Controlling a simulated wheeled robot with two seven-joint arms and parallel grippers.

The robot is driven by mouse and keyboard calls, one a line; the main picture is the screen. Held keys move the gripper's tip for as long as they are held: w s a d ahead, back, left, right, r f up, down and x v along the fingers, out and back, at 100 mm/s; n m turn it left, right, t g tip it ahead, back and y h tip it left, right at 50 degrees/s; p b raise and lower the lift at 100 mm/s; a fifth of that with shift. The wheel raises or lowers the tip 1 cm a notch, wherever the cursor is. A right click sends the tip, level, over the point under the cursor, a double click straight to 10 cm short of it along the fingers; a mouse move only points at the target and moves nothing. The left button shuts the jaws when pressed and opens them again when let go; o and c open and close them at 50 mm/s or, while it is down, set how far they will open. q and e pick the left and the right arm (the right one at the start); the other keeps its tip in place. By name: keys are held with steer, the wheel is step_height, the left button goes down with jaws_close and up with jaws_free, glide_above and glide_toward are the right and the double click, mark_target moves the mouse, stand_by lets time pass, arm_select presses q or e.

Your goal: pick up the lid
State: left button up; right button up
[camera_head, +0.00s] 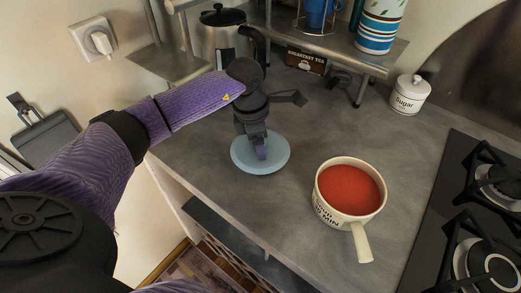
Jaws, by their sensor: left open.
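A round pale blue disc, which looks like the lid (243,160), lies on the grey counter left of the pot. My left gripper (260,153) points down over the middle of the lid, with its fingers open. The gripper hides the lid's centre, so I cannot tell whether the fingers touch it or stand around a knob. A cream pot (331,212) of red soup (349,188) stands uncovered to the right, its handle pointing toward the front. My right gripper is not in view.
A black gas hob (446,200) is at the right. A sugar jar (408,96), a tea box (305,61) and a steel kettle (222,40) stand at the back, near a raised shelf (340,45). The counter's front edge is close to the lid.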

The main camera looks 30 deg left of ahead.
arm_select(q)
jaws_close()
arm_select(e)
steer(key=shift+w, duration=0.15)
arm_select(q)
steer(key=shift+r, duration=0.1)
